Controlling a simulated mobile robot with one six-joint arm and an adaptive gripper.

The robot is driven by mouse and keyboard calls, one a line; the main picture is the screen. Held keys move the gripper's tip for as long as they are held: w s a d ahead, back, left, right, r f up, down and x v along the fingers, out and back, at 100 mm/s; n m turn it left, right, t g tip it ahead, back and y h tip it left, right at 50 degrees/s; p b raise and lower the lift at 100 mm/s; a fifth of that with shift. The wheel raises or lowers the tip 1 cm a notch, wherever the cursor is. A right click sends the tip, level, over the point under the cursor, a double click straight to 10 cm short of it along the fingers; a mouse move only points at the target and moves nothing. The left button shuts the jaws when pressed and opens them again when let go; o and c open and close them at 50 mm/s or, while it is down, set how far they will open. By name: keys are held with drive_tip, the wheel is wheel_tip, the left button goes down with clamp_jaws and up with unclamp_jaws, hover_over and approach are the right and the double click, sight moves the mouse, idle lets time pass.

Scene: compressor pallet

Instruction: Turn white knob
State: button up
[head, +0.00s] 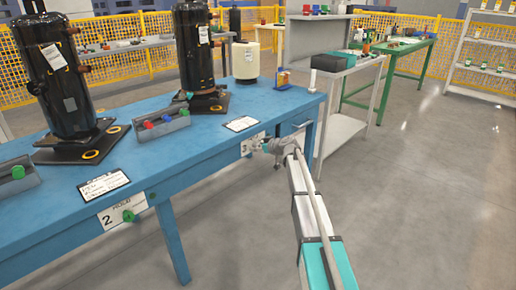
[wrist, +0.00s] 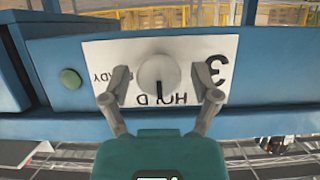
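The white knob (wrist: 158,72) is round and sits on a white label plate (wrist: 215,47) on the blue bench front. Its dark mark points down in the wrist view, over the word HOLD. The plate shows upside down with a 3, HOLD and a partly covered READY. My gripper (wrist: 160,84) is open, with one finger on each side of the knob and visible gaps between. In the head view my gripper (head: 275,147) is at the bench front beside the plate with the 3 (head: 251,143); the knob cannot be made out there.
A green button (wrist: 70,78) is left of the plate in the wrist view. Plate 2 with a green knob (head: 128,216) is farther along the blue bench (head: 185,150). Black compressors (head: 55,80) stand on top. A grey side table (head: 345,115) is behind; floor at right is clear.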

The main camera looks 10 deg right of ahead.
drive_tip(key=c, duration=0.9)
drive_tip(key=shift+m, duration=0.3)
drive_tip(key=shift+w+f+m+g+y+b, duration=0.1)
drive_tip(key=shift+m+g+y+b, duration=0.45)
drive_tip(key=shift+m+y, duration=0.55)
drive_tip(key=m+g+y+b, duration=0.1)
drive_tip(key=m, duration=0.2)
drive_tip(key=shift+d+f+y+b, duration=0.1)
drive_tip(key=shift+y+b, duration=0.2)
drive_tip(key=m+y+b, duration=0.2)
drive_tip(key=m+b, duration=0.1)
drive_tip(key=m, duration=0.1)
drive_tip(key=shift+f+m, duration=0.1)
drive_tip(key=shift+m, duration=0.2)
drive_tip(key=shift+m+y+b, duration=0.8)
drive_tip(key=shift+m+b, duration=0.15)
drive_tip(key=shift+m, duration=0.55)
